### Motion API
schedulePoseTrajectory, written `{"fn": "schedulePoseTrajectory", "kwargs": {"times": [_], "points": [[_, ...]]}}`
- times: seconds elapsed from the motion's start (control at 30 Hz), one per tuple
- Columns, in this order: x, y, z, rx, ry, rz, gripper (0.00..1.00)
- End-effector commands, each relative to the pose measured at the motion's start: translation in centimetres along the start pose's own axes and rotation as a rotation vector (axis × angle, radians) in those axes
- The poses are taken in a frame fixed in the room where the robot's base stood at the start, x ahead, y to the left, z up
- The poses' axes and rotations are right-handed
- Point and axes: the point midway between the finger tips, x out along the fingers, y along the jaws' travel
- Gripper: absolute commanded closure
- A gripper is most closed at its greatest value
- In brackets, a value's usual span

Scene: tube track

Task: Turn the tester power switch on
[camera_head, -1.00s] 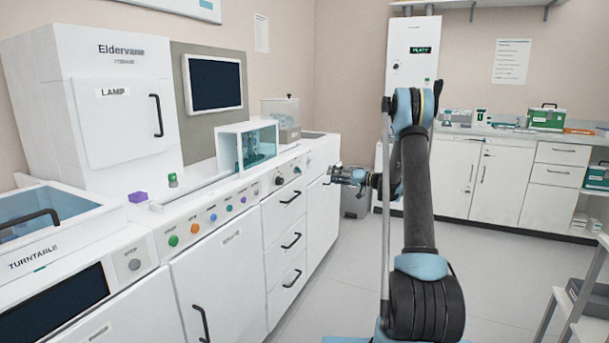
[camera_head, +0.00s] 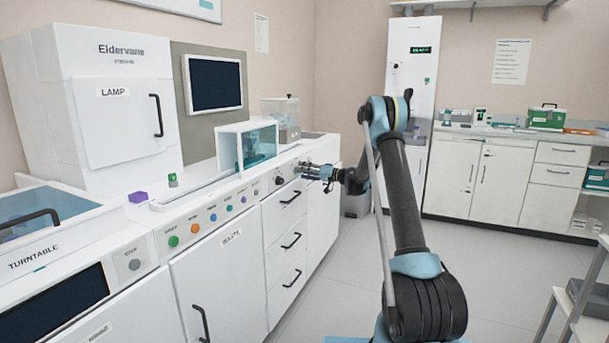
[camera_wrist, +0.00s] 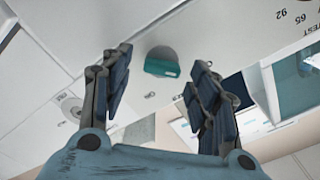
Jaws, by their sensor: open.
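A round grey switch with a teal cap (camera_wrist: 162,65) sits on the white panel in the wrist view, ahead of the space between my fingers. Its label is not readable, so I cannot confirm it is the tester power switch. My gripper (camera_head: 303,169) is at the far end of the long white counter's front panel, right of a black dial (camera_head: 278,180). In the wrist view my gripper (camera_wrist: 160,85) is open and empty, one finger on each side of the switch. I cannot tell how far the fingertips are from the panel.
The white counter front (camera_head: 222,275) carries several coloured buttons (camera_head: 212,217) and drawers with black handles (camera_head: 292,241). A clear teal box (camera_head: 259,145) stands above the panel. The floor (camera_head: 335,285) beside the counter is open.

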Motion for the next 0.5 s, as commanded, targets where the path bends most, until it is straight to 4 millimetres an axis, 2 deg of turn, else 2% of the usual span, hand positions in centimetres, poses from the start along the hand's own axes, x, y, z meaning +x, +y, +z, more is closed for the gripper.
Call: {"fn": "schedulePoseTrajectory", "kwargs": {"times": [0.37,0.5], "points": [[0.45,0.0,-0.01,0.0,0.0,0.0,0.45],[0.44,0.0,-0.01,0.0,0.0,0.0,0.77]]}}
